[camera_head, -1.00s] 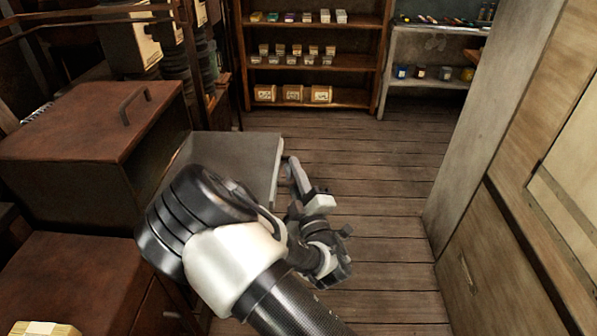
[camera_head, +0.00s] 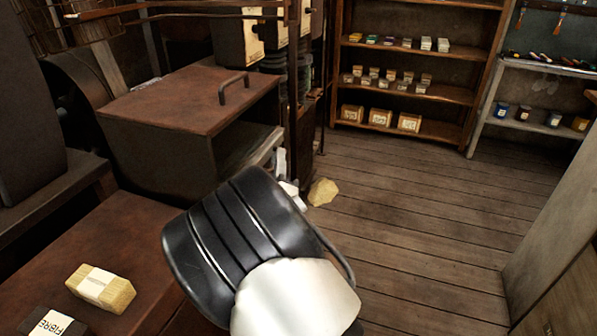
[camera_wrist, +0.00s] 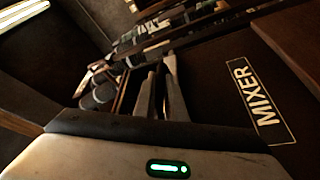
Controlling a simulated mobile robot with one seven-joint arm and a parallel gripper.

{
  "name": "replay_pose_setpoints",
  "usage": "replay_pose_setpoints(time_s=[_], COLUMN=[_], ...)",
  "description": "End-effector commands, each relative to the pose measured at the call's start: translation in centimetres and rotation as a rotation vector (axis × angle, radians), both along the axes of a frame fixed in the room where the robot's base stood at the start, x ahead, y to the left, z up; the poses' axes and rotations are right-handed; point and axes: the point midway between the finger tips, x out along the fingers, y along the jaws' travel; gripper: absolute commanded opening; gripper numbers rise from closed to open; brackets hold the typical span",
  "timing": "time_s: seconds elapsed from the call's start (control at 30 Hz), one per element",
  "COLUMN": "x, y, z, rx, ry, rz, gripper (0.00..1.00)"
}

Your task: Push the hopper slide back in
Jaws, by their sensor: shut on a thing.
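The hopper slide (camera_head: 250,141) is a grey metal tray in the open right side of a brown box (camera_head: 190,98) with a handle on its lid. In the head view only a short part of it shows, close to the box, with a pale front edge. My gripper (camera_wrist: 161,68) is at the slide's front end, shut on the slide. In the head view my own dark and white arm link covers most of the gripper and part of the slide's end. In the wrist view the two fingers stand close together; the grip itself is hard to make out.
A brown bench (camera_head: 130,235) with a pale labelled block (camera_head: 100,288) lies at the lower left. A beige lump (camera_head: 322,191) is on the floor. Shelves (camera_head: 405,90) stand at the back. The wrist view shows a dark panel marked MIXER (camera_wrist: 258,95). The plank floor at right is open.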

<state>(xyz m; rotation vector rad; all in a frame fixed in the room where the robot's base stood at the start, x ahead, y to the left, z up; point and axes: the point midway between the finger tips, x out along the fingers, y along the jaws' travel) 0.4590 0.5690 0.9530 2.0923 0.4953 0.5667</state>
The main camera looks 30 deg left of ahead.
Motion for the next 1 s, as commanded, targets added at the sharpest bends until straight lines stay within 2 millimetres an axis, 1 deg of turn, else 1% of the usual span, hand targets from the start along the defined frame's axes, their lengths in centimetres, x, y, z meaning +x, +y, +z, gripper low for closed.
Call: replay_pose_setpoints(time_s=[0.03, 0.13, 0.5, 0.53, 0.57, 0.87, 1.0], x=[-0.14, -0.26, -0.39, -0.40, -0.40, -0.39, -1.09], y=[0.47, 0.93, 1.27, 1.28, 1.28, 1.19, 0.79], z=[-0.11, -0.07, 0.07, 0.07, 0.08, 0.00, -0.18], rx=[0.001, -0.001, 0.000, 0.000, 0.000, -0.001, -0.001], ry=[0.000, 0.000, -0.001, -0.001, -0.001, 0.000, 0.002], rz=[0.002, 0.001, 0.005, 0.005, 0.005, 0.005, 0.005], gripper=[0.00, 0.00, 0.00, 0.14, 0.19, 0.19, 0.19])
